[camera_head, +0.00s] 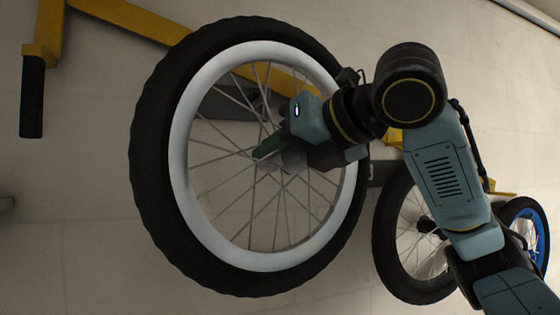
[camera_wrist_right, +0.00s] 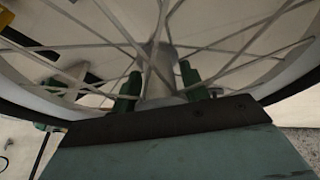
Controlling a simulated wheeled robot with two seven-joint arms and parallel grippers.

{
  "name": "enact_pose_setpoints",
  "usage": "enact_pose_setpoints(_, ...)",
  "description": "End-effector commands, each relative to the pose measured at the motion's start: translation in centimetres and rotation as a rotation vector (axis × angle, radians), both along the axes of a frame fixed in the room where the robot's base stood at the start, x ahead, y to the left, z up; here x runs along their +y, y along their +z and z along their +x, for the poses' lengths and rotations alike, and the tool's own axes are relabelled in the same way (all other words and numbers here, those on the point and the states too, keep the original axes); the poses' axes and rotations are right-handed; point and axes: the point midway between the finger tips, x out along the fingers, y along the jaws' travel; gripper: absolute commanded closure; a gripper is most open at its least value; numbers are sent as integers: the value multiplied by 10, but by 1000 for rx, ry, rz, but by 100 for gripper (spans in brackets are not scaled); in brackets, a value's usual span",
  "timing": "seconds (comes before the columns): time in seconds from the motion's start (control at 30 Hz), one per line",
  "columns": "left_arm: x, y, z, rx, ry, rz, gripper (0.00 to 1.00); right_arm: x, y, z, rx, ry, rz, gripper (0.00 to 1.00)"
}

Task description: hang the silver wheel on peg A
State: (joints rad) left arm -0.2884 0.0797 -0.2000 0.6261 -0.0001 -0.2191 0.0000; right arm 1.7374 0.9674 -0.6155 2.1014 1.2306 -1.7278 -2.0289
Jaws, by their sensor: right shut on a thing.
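The silver wheel (camera_head: 195,195), with a pale rim, thin spokes and a thick black tyre, fills the middle of the head view. My right gripper (camera_head: 268,150) is shut on its hub, reaching in from the right in front of the spokes. In the right wrist view, the two green fingers (camera_wrist_right: 158,88) stand on either side of the grey hub, with spokes of the wheel (camera_wrist_right: 240,50) fanning out around it. I cannot make out peg A, and no letter label is readable. My left gripper is not in view.
A yellow frame (camera_head: 125,18) with a black grip (camera_head: 32,95) runs behind the held wheel at upper left. A second black-tyred wheel (camera_head: 384,240) and a blue-rimmed wheel (camera_head: 540,235) show at lower right, partly behind my right arm. Pale floor (camera_head: 80,240) is clear at lower left.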

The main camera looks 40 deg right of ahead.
Motion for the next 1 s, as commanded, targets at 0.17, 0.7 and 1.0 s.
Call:
enact_pose_setpoints(0.17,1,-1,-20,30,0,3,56,-2,2,7,-7,0,4,100)
enact_pose_setpoints(0.7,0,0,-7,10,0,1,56,-8,-1,33,-7,1,4,100)
enact_pose_setpoints(1.0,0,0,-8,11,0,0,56,-12,-2,48,-7,0,4,100)
